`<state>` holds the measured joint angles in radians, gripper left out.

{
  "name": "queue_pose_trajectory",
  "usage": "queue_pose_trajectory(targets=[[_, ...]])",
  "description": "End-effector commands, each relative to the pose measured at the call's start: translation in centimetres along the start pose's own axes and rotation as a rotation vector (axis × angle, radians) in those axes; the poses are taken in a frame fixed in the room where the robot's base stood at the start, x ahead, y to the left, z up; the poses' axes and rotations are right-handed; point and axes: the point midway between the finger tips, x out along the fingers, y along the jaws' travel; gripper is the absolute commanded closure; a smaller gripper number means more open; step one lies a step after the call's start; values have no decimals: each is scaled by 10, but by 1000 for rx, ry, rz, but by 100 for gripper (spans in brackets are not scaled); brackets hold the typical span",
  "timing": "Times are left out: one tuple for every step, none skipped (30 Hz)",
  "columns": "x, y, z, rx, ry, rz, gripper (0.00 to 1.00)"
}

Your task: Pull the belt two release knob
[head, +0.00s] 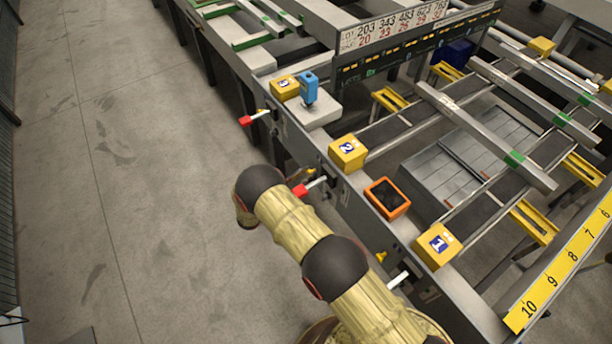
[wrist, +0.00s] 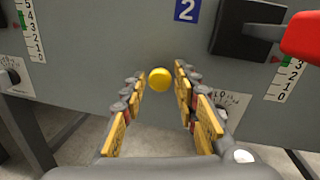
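The belt two release knob (wrist: 160,80) is a round yellow ball on the grey panel below a blue plate marked 2 (wrist: 187,9). In the wrist view my gripper (wrist: 159,74) is open, with a fingertip on either side of the knob. A small gap shows on both sides of the knob, so the fingers do not appear to touch it. I cannot tell how deep the knob sits between them. In the head view a small yellow knob (head: 310,171) shows near the yellow block marked 2 (head: 347,152); my gripper is hidden there behind my arm.
A red-ended lever (wrist: 302,36) on a black box is right of the knob; it also shows in the head view (head: 301,190). Scales flank the knob. Another yellow knob (head: 381,257) is near block 1 (head: 436,245). An orange tray (head: 387,198) rests on the frame. Floor at left is clear.

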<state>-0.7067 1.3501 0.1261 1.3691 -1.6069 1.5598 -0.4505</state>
Motion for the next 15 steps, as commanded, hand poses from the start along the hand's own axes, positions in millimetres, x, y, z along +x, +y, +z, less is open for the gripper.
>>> queue_pose_trajectory(targets=[[0,0,0,0,0,0,75],[0,0,0,0,0,0,76],[0,0,0,0,0,0,79],[0,0,0,0,0,0,80],[0,0,0,0,0,0,82],[0,0,0,0,0,0,84],[0,0,0,0,0,0,86],[0,0,0,0,0,0,88],[0,0,0,0,0,0,90],[0,0,0,0,0,0,92],[0,0,0,0,0,0,93],[0,0,0,0,0,0,96],[0,0,0,0,0,0,97],[0,0,0,0,0,0,99],[0,0,0,0,0,0,100]])
